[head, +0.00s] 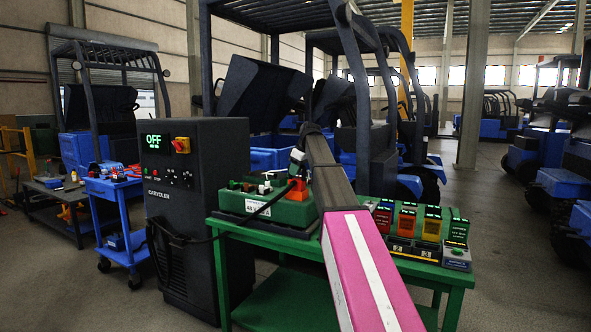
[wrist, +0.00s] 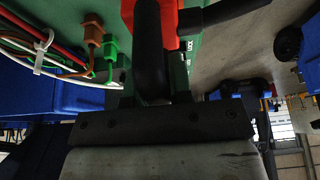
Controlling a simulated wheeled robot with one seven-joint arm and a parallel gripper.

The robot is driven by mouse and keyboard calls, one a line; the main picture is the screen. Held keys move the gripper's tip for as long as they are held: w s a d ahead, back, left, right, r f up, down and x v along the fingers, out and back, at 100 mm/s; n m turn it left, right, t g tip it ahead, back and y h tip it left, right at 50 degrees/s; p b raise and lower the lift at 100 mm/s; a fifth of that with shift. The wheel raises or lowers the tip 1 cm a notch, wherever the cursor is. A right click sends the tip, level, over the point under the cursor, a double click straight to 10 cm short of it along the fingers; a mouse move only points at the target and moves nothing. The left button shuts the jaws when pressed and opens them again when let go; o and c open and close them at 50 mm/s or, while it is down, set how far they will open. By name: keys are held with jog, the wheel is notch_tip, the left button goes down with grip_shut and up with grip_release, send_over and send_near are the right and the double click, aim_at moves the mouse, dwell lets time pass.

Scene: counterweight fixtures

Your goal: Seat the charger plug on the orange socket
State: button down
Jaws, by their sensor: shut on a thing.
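The charger plug (head: 297,190) is an orange-red block with a black cable, at the right part of the green box on the bench. In the wrist view the plug (wrist: 188,18) shows at the top, partly behind a dark finger, its cable leading off to the upper right. My gripper (wrist: 150,50) is shut on the plug, and only the near dark finger shows clearly. In the head view my gripper (head: 297,170) is small and partly hidden by my arm. I cannot make out the orange socket or whether the plug touches it.
The green box (head: 262,207) stands on a green bench (head: 265,239). A black charger cabinet (head: 190,215) reading OFF stands to the left, the cable running to it. Several coloured modules (head: 408,220) stand at right. Wires with orange and green connectors (wrist: 93,28) lie left in the wrist view.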

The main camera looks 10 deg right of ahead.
jog(key=shift+f, duration=1.05)
dwell(0.8)
jog(key=c, duration=0.9)
grip_release()
jog(key=shift+c, duration=0.2)
